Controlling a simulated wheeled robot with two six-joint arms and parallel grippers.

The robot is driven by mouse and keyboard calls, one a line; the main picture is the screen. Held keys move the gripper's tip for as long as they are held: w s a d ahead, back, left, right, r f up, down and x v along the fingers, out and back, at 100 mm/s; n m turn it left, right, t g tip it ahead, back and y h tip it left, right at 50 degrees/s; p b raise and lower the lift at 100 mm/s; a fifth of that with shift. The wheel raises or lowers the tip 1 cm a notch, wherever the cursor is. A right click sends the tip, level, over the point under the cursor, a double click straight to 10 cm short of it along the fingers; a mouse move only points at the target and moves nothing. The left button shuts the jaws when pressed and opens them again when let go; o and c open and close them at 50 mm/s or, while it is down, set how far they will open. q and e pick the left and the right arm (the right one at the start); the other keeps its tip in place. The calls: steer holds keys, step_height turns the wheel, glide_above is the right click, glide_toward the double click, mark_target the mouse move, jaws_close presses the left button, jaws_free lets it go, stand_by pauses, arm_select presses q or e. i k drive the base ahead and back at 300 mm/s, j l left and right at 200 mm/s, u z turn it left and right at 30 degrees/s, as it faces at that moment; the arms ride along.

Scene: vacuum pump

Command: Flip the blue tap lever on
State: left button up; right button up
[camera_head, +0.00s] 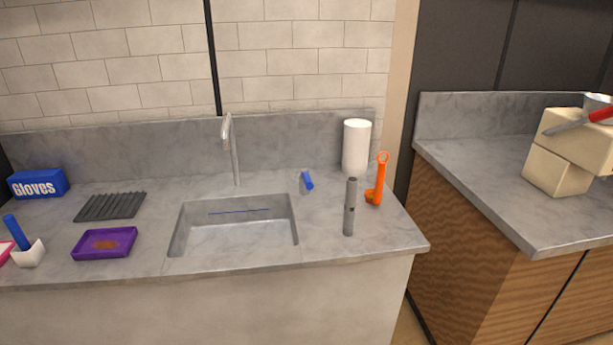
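The tall silver faucet (231,150) rises behind the sink. Neither of my grippers shows in the head view.
A grey cylinder (350,207), an orange tool (378,180) and a white roll (356,147) stand right of the lever. A purple tray (104,243), dark rack (110,206) and gloves box (38,184) lie left. Pale blocks (560,165) occupy the right counter (490,200).

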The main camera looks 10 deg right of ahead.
mark_target(305, 172)
steer(key=i+j+u, duration=0.1)
steer(key=j, duration=0.3)
steer(key=i+j+u, duration=0.1)
steer(key=i+j, duration=0.25)
steer(key=i+j+u, duration=0.1)
steer(key=j, duration=0.35)
steer(key=i+j, duration=0.35)
steer(key=j+u, duration=0.05)
